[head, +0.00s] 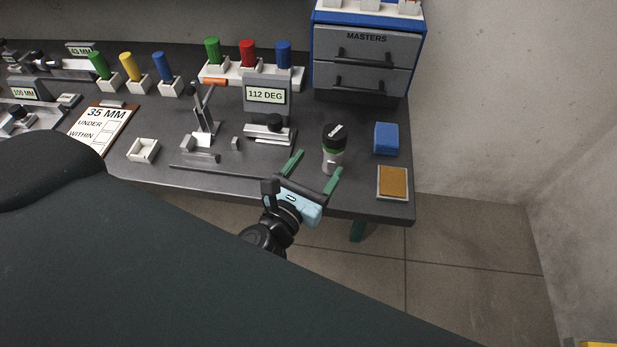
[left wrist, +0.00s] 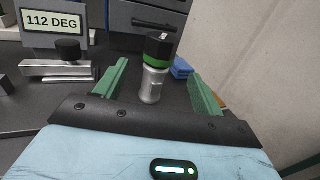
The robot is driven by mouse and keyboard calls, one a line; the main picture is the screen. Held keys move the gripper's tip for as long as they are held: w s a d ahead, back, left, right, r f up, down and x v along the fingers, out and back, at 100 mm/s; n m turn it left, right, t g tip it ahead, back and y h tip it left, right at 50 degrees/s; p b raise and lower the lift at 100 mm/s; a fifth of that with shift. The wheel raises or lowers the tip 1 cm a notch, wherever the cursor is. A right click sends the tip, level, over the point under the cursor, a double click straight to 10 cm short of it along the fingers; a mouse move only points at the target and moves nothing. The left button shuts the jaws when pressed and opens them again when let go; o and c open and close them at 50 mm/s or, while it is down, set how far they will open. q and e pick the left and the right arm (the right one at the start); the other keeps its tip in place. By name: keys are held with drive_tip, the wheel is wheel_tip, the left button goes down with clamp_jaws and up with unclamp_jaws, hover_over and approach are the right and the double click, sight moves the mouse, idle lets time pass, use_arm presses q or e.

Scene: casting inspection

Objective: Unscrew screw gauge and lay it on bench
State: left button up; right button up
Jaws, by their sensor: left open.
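The screw gauge (head: 335,135), with a black top and a green band, stands upright on a silver cylinder (head: 332,163) near the bench's front edge. In the left wrist view the gauge (left wrist: 158,48) and the silver cylinder (left wrist: 152,86) show between my finger lines. My left gripper (head: 319,161) has green fingers, spread open and empty, pointing at the cylinder from the front. The left wrist view also shows its fingers (left wrist: 160,70). I cannot tell whether the fingertips reach past the cylinder. The bench (head: 360,192) is dark grey. My right gripper is not in view.
A blue block (head: 386,138) and a tan-topped pad (head: 393,183) lie right of the gauge. The 112 DEG display (head: 266,95) stands behind left. A drawer cabinet (head: 365,50) is at the back. Clear bench lies around the pad.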

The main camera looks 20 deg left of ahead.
use_arm(q)
drive_tip(key=s, duration=0.3)
drive_tip(key=shift+a, duration=0.1)
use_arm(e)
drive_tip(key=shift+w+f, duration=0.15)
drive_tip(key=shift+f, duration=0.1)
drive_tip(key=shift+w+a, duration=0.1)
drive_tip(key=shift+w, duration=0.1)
